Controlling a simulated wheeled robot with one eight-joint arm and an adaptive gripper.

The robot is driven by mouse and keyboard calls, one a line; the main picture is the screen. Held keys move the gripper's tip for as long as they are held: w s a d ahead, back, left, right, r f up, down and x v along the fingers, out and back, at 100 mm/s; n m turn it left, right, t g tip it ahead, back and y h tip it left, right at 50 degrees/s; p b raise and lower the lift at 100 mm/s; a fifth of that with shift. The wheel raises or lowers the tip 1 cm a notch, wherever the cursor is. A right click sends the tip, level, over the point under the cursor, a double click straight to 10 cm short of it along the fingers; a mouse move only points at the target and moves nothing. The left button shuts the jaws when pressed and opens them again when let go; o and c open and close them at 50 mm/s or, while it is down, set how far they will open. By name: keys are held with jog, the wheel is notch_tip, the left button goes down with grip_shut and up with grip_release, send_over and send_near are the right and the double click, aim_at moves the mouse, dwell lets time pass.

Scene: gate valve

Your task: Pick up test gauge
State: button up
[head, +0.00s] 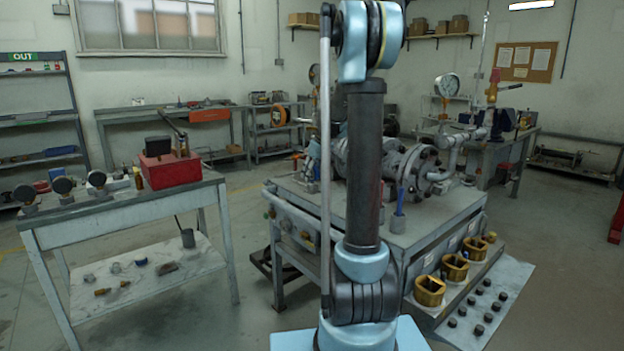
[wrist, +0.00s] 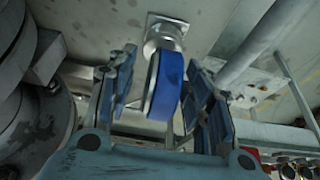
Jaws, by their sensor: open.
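In the wrist view, a round blue-cased body that looks like the test gauge (wrist: 166,86) is seen nearly edge-on. Its pale metal stem (wrist: 162,36) meets a square plate on a grey surface. My gripper (wrist: 163,82) is open, with one finger on each side of the blue body. The gauge's face is turned away. In the head view my arm stands in the middle and my gripper cannot be made out.
Several dark gauges stand on the left bench (head: 130,208) near a red box (head: 169,170). In the wrist view, grey pipework is close on the left and a pipe (wrist: 252,45) on the right.

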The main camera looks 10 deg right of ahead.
jog(key=shift+w+a+f, duration=0.15)
jog(key=shift+w+f, duration=0.05)
jog(key=shift+f, duration=0.4)
jog(key=shift+c, duration=0.6)
grip_shut()
jog(key=shift+r, duration=7.25)
